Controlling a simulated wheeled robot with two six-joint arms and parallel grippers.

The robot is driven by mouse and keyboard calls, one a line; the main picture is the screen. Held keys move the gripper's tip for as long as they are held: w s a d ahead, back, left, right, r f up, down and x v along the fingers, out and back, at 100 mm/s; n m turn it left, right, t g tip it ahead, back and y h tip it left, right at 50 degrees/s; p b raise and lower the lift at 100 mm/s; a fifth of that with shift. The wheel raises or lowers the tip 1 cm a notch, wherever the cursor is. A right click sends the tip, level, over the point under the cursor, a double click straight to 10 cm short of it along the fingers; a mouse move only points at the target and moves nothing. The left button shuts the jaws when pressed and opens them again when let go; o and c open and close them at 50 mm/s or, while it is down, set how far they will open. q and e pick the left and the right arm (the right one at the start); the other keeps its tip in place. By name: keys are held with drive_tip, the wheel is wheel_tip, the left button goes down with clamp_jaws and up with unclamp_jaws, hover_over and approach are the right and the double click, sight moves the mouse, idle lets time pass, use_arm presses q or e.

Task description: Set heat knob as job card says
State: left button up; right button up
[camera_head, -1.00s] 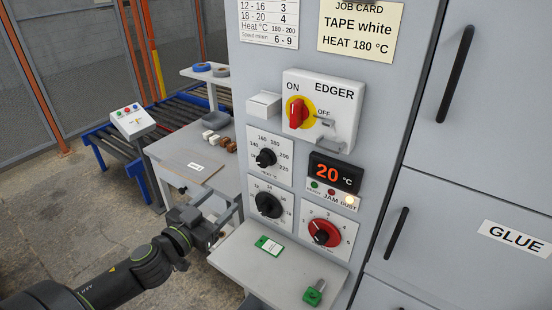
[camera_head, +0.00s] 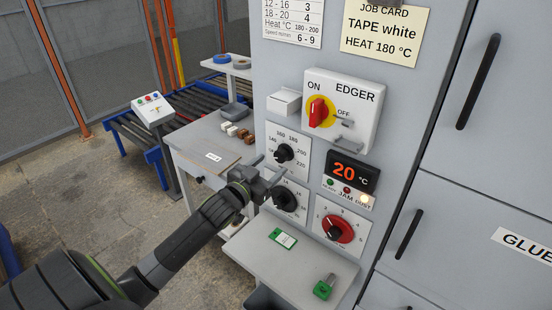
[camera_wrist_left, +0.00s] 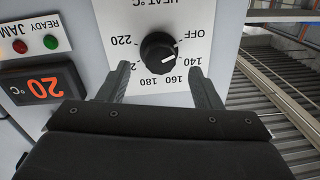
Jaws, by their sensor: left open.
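The heat knob (camera_head: 284,153) is a black dial with a white mark on a white plate, on the grey cabinet front. In the left wrist view, upside down, the knob (camera_wrist_left: 159,53) has its mark towards the 140 side; the exact setting is hard to read. The job card (camera_head: 385,30) reads TAPE white, HEAT 180 °C. The display (camera_head: 351,173) shows 20 °C. My left gripper (camera_head: 267,171) is open just in front of the panel, below the heat knob. In the wrist view its fingers (camera_wrist_left: 160,80) stand either side of the knob's lower part, apart from it.
Another black knob (camera_head: 285,199) sits below, partly behind my gripper, and a red knob (camera_head: 338,229) lower right. The EDGER switch box (camera_head: 350,104) juts out above. A shelf (camera_head: 250,249) holds a green tag (camera_head: 283,238) and a green-headed key (camera_head: 324,287).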

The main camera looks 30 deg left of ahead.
sight(279, 159)
use_arm(q)
drive_tip(key=shift+w, duration=1.9)
drive_tip(key=c, duration=1)
